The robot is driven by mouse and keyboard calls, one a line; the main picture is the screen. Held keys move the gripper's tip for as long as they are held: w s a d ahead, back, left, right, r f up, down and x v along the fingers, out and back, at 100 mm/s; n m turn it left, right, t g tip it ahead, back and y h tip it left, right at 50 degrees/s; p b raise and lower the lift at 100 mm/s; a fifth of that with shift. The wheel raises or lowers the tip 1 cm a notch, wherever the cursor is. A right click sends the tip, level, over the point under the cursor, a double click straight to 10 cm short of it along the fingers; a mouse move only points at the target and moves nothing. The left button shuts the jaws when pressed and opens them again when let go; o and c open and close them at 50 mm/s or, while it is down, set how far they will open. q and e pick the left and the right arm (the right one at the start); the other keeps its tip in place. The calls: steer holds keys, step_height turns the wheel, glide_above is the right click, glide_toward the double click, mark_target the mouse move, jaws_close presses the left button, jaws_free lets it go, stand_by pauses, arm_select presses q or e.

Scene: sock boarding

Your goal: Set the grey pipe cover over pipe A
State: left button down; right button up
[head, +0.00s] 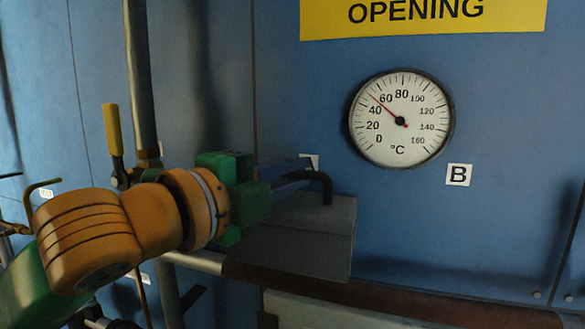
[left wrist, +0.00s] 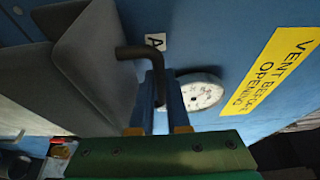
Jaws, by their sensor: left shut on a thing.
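The grey pipe cover (head: 298,248) is an angled sheet with a black bent handle (head: 327,186). My left gripper (head: 300,180) is shut on this handle. In the left wrist view, the blue fingers (left wrist: 158,108) hold the handle (left wrist: 136,52), and the cover (left wrist: 85,75) hangs beside them. A label A (left wrist: 155,41) shows on the wall there. In the head view a horizontal pipe (head: 400,301), brown to the right, passes at the cover's lower edge, below where the label sits. The cover hides part of this pipe, and I cannot tell whether they touch. My right gripper is not in view.
A round temperature gauge (head: 401,119) and a label B (head: 458,174) are on the blue wall, under a yellow sign (head: 420,18). A vertical pipe (head: 140,85) and a yellow-handled valve (head: 113,130) stand close behind my left arm.

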arm_select(q)
steer(key=shift+s+a+f, duration=0.1)
steer(key=shift+s+f, duration=0.1)
steer(key=shift+f, duration=0.45)
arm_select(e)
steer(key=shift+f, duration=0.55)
arm_select(q)
steer(key=shift+w, duration=0.1)
steer(key=shift+r, duration=0.1)
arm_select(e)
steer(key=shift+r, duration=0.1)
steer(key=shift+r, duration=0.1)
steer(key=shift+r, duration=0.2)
